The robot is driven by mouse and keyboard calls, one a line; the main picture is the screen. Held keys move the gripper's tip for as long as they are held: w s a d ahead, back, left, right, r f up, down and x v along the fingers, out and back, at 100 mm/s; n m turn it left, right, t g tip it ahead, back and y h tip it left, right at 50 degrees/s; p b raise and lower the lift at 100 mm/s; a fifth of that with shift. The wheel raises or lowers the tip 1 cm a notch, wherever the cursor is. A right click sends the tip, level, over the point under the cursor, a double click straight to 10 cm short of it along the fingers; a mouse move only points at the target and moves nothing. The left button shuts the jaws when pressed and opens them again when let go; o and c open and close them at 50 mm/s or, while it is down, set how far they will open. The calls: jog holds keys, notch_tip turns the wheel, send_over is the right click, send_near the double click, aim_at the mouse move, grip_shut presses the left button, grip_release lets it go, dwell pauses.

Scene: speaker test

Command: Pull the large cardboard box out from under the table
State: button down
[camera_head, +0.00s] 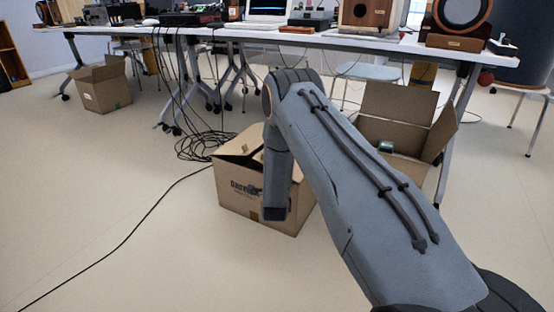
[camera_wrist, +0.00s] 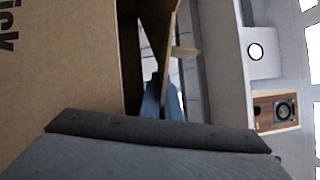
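A brown cardboard box (camera_head: 234,190) with dark print stands on the floor at the table's front, its top flaps partly open. My forearm comes down in front of it and hides part of its front and top. My gripper (camera_head: 274,213) is at the lower end of the arm, against or just in front of the box; the fingers cannot be made out. In the wrist view a printed cardboard panel (camera_wrist: 60,60) fills the left, close up, with a flap beside it. A dark grey part of my gripper or wrist crosses the bottom. The long white table (camera_head: 250,36) stands behind.
An open box (camera_head: 382,133) stands to the right by a table leg. Another box (camera_head: 108,92) is at the far left. Black cables (camera_head: 205,145) hang from the table and pile behind the middle box. A cable crosses the floor (camera_head: 100,210), which is otherwise clear at front left.

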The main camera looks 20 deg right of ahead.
jog(key=c, duration=1.9)
grip_release()
jog(key=shift+d, duration=0.15)
jog(key=shift+s, duration=0.1)
jog(key=p+v, duration=0.3)
jog(key=v, duration=0.4)
jog(key=shift+s, duration=0.35)
